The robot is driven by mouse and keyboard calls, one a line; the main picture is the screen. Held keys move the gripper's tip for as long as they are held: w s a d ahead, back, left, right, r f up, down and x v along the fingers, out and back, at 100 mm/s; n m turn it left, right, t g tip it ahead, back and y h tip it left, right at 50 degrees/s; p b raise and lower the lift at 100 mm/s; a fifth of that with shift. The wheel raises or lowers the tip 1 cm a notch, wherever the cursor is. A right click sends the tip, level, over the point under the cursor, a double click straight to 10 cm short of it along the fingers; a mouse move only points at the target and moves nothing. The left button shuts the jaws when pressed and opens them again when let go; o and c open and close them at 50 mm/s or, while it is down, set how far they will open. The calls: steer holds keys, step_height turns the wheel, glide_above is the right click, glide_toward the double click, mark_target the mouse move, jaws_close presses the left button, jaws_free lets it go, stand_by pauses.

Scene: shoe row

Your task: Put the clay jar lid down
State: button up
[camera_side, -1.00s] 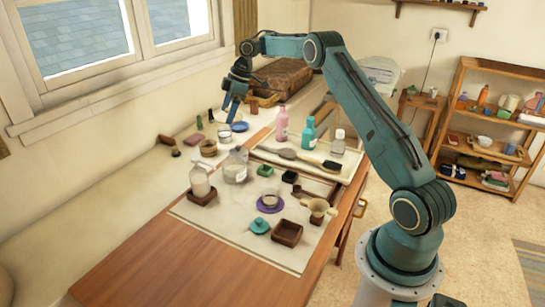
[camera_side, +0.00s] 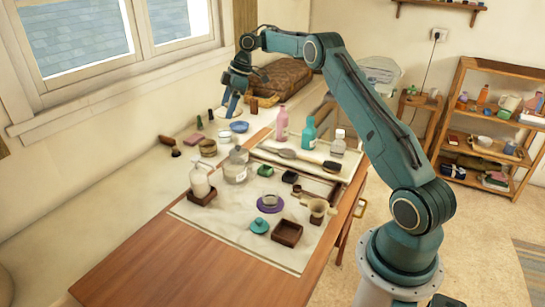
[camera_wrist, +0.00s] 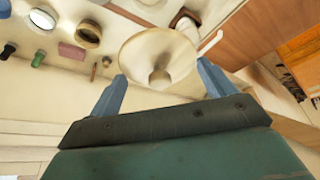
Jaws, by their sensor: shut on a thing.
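My gripper (camera_side: 229,105) is above the far left part of the table in the side view, near the window wall. In the wrist view its two blue fingers (camera_wrist: 158,85) are apart, with the pale beige clay jar lid (camera_wrist: 140,55) held between them. The lid is round, with a small knob (camera_wrist: 160,76) at its middle facing the camera. In the side view the lid is hard to tell from the pale wall. The lid hides part of the surface beyond it in the wrist view.
Below the gripper are a blue dish (camera_side: 239,127), an olive-brown jar (camera_side: 208,148), a pink block (camera_side: 194,138) and small bottles (camera_side: 199,122). A wicker basket (camera_side: 283,80) is behind. Pink (camera_side: 281,122) and teal bottles (camera_side: 308,134) stand right. The wooden table front (camera_side: 165,255) is clear.

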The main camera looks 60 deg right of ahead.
steer(key=shift+a, duration=0.2)
steer(key=shift+s+a+f, duration=0.1)
steer(key=shift+a+f, duration=0.05)
steer(key=shift+a, duration=0.65)
steer(key=s+a+f, duration=0.2)
steer(key=s+a, duration=0.1)
steer(key=a, duration=0.3)
glide_above(232, 205)
steer(key=d, duration=0.1)
step_height(232, 205, down, 4)
steer(key=r, duration=0.1)
steer(key=shift+s+d+f, duration=0.1)
steer(key=shift+s+f, duration=0.2)
steer(key=shift+s, duration=0.1)
steer(key=shift+f, duration=0.1)
step_height(232, 205, down, 20)
steer(key=shift+r, duration=0.15)
